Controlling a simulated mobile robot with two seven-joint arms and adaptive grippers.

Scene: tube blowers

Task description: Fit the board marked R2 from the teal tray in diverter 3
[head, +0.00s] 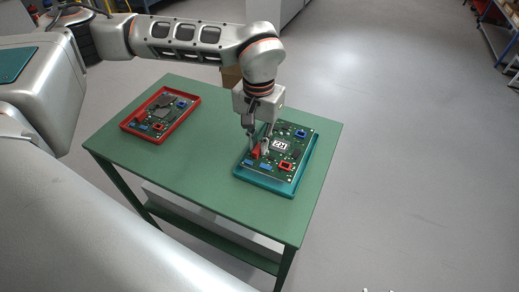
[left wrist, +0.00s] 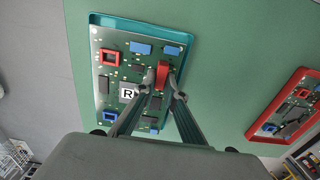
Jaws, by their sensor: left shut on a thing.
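The board (head: 284,150) is green with a white label that appears to read R2 upside down. It lies level at the teal tray (head: 262,187), covering most of it; I cannot tell whether it rests in the tray or hangs just above. In the left wrist view the board (left wrist: 117,72) hides part of the tray's rim (left wrist: 145,22), and an R shows on its label. My left gripper (head: 259,150) points down, shut on the red grip block (left wrist: 162,74) of the board. My right gripper and diverter 3 are not in view.
A red tray (head: 128,127) with another green board (head: 165,108) sits at the left of the green table (head: 205,146). Bare tabletop lies between the trays. Grey floor is open to the right, with shelving (head: 498,38) at the upper right.

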